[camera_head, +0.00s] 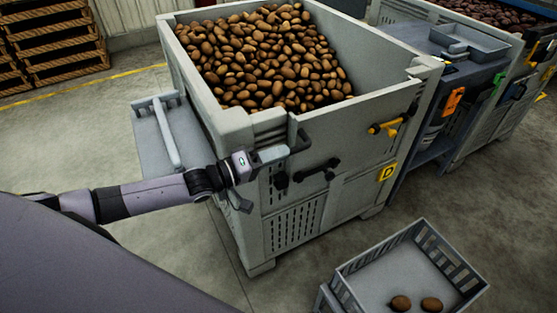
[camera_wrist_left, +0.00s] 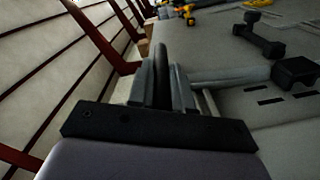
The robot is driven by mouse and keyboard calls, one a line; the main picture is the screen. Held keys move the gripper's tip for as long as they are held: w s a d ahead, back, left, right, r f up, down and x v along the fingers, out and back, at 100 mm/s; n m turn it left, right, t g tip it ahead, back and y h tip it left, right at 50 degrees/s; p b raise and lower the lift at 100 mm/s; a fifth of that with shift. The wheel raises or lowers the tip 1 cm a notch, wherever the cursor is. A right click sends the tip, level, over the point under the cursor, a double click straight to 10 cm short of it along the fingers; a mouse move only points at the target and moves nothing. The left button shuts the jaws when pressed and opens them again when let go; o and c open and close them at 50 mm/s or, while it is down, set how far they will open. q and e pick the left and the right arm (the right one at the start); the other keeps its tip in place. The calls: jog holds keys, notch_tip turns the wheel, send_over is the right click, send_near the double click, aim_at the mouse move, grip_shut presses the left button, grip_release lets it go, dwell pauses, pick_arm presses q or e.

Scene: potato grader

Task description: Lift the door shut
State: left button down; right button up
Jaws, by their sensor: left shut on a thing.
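A large grey bin (camera_head: 235,122) full of potatoes (camera_head: 270,55) stands in the middle of the head view. Its slotted front wall (camera_head: 345,195) carries black fittings and a yellow D label (camera_head: 387,173); I cannot clearly tell the door's outline or how far it is raised. My left gripper (camera_head: 272,154) is at the front wall's left end, near a black handle (camera_head: 318,170). My right gripper is not in view.
A grey platform with a rail (camera_head: 155,135) is at the bin's left side. A grey crate (camera_head: 350,265) holding two potatoes is on the floor in front. A blue-grey stand (camera_head: 455,85) and another bin are at the right. Wooden pallets (camera_head: 60,45) are at the back left.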

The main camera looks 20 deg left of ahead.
pick_arm(q)
jog(key=shift+r, duration=0.1)
jog(key=c, duration=1.1)
grip_release()
jog(key=shift+o, duration=0.2)
